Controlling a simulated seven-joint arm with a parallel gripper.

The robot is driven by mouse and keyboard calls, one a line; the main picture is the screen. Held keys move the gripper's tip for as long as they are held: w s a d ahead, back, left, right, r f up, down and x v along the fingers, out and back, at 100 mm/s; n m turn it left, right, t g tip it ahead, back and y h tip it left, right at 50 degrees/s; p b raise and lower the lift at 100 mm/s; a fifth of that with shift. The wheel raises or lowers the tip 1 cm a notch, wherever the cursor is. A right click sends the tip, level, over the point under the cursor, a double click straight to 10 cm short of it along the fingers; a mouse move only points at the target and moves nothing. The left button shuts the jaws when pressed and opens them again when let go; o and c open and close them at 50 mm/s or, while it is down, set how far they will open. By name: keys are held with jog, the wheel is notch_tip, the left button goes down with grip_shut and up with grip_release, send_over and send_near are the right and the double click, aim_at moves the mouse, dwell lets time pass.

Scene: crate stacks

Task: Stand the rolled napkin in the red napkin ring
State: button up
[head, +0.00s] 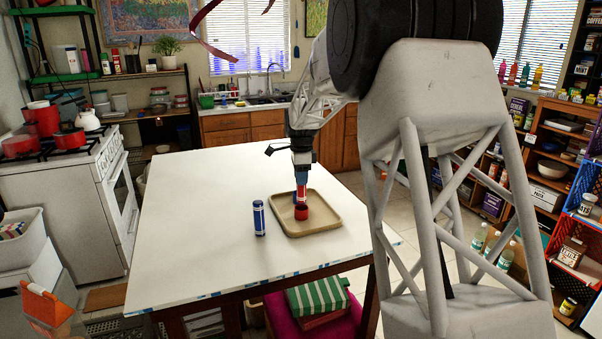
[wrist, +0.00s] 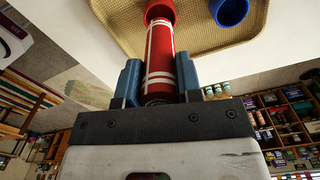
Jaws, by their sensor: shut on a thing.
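My gripper (head: 301,172) is shut on a red rolled napkin (wrist: 160,50) with white stripes. In the wrist view the napkin lies between the two blue fingers. It hangs upright over the tan tray (head: 326,227). The red napkin ring (head: 301,212) is on the tray, directly below the napkin, and also shows at the top of the wrist view (wrist: 160,10). The napkin's lower end meets the ring's opening; I cannot tell how far inside it is.
A blue rolled napkin (head: 259,218) with white bands stands upright on the white table (head: 190,220), left of the tray. A blue ring (wrist: 229,11) sits on the tray beside the red ring. The table's left part is clear.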

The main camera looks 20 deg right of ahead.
aim_at(301, 190)
jog(key=shift+f, duration=2.2)
jog(key=shift+f, duration=0.7)
jog(key=o, duration=1)
jog(key=shift+r, duration=0.15)
jog(key=shift+r, duration=4.35)
